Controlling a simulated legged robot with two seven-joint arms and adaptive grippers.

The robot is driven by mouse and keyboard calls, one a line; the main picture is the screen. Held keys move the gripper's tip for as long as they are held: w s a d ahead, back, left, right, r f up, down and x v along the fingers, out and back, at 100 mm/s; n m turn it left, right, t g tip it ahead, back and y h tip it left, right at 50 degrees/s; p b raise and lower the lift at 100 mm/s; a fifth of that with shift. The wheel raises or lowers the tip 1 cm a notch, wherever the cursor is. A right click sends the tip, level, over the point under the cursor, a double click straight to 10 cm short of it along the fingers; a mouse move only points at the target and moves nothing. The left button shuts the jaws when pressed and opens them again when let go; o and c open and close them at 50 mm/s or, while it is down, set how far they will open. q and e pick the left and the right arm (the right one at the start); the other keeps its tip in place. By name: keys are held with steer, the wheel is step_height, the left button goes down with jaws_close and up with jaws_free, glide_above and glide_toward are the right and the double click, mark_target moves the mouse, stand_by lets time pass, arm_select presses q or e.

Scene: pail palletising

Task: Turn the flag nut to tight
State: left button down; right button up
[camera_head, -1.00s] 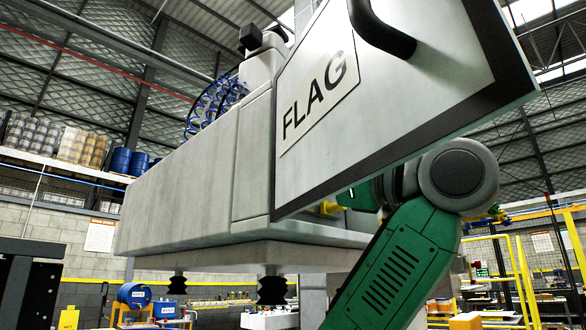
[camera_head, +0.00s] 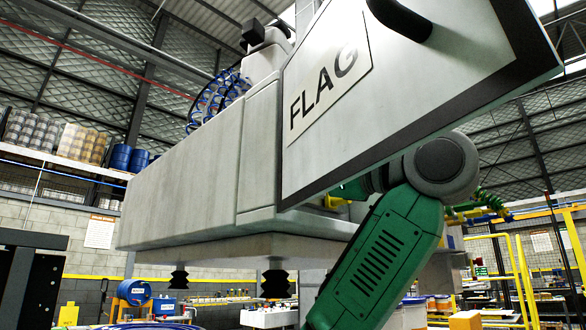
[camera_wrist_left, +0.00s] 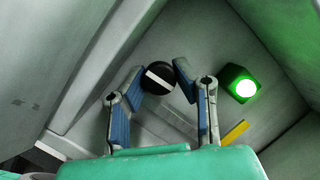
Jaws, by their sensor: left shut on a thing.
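The flag nut appears to be a round black knob with a white bar (camera_wrist_left: 160,78) in the left wrist view, set on a grey surface inside a recess. My left gripper (camera_wrist_left: 158,80) has its two blue-padded fingers closed on either side of the knob, gripping it. A large pale panel lettered FLAG (camera_head: 330,82) fills the upper right of the head view. A green arm of mine reaches up behind this panel, so its gripper is hidden there. My right gripper is in neither view.
A lit green lamp (camera_wrist_left: 246,89) sits just right of the left gripper, above a yellow strip (camera_wrist_left: 235,132). Grey walls close in around the gripper. A long grey box-shaped body (camera_head: 180,200) extends left from the FLAG panel.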

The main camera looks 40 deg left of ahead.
arm_select(q)
steer(key=shift+a, duration=0.1)
steer(key=c, duration=1.5)
jaws_free()
steer(key=shift+c, duration=0.2)
steer(key=shift+w+a, duration=0.1)
steer(key=v, duration=1.2)
steer(key=shift+w+f, duration=0.1)
steer(key=shift+w, duration=0.05)
